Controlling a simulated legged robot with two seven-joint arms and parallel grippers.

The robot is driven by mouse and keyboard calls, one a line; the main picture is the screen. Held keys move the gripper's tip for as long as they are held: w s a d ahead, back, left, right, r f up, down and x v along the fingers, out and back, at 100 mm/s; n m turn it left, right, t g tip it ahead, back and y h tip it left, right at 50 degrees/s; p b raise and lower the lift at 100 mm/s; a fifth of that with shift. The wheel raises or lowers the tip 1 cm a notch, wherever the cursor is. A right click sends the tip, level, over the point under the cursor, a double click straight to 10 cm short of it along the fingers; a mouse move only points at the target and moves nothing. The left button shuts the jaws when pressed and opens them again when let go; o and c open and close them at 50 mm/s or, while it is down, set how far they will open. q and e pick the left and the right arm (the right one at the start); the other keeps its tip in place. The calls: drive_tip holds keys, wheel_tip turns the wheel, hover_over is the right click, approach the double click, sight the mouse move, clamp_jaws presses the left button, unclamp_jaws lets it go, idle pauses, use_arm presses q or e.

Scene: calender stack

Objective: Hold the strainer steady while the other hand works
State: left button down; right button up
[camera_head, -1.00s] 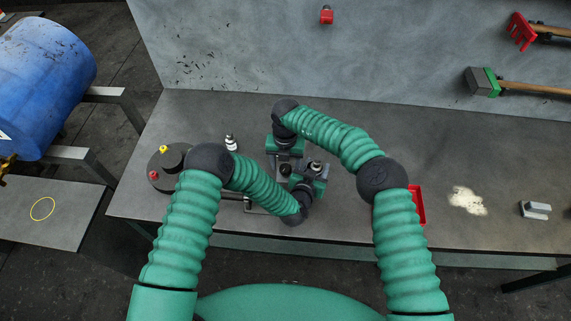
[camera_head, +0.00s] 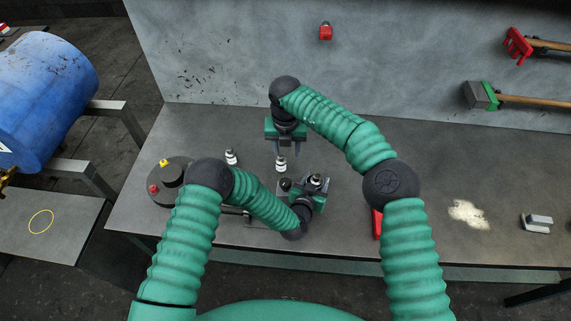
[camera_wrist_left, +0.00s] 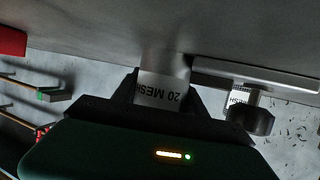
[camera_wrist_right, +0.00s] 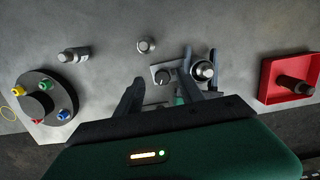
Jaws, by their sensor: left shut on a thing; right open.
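The strainer (camera_wrist_left: 163,90) is a grey metal cylinder with a white band reading "20 MESH". My left gripper (camera_head: 316,184) is shut around it, one finger on each side. In the right wrist view the strainer's round top (camera_wrist_right: 204,69) shows beside a metal plate with a dark knob (camera_wrist_right: 162,77). My right gripper (camera_head: 283,147) is open above the bench, behind the strainer. A small white-and-grey cylinder (camera_head: 281,165) stands just below its fingers, and it also shows in the right wrist view (camera_wrist_right: 146,45). I cannot tell whether the fingers touch it.
A similar small cylinder (camera_head: 231,157) stands to the left. A dark round base with coloured knobs (camera_wrist_right: 48,98) is at the bench's left end. A red tray (camera_wrist_right: 270,82) holding a dark cylinder is to the right, partly behind my right arm. The wall bounds the bench's back.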

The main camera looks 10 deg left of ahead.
drive_tip(key=w+a+r+n+t+y, duration=0.1)
drive_tip(key=w+r+n+t, duration=0.4)
drive_tip(key=w, duration=0.3)
drive_tip(key=w+a+r+n+t, duration=0.2)
drive_tip(key=w+r+n+t, duration=0.25)
drive_tip(key=w, duration=0.45)
drive_tip(key=s+a+r+n+t+y, duration=0.1)
drive_tip(key=a+r+n+y, duration=0.45)
drive_tip(key=n, duration=0.35)
drive_tip(key=a+r+n+t+y, duration=0.1)
drive_tip(key=a+r+n+y, duration=0.3)
drive_tip(key=a+n, duration=0.4)
drive_tip(key=s+a+f+n+g+y, duration=0.1)
drive_tip(key=s+a+f+n+g, duration=0.35)
drive_tip(key=s+n+g, duration=0.65)
drive_tip(key=n+g+h, duration=0.2)
drive_tip(key=n+h, duration=0.9)
drive_tip(key=n, duration=0.7)
hover_over(286, 181)
wheel_tip(286, 181, down, 15)
wheel_tip(286, 181, down, 11)
drive_tip(key=shift+s+r, duration=0.1)
drive_tip(key=shift+f, duration=0.35)
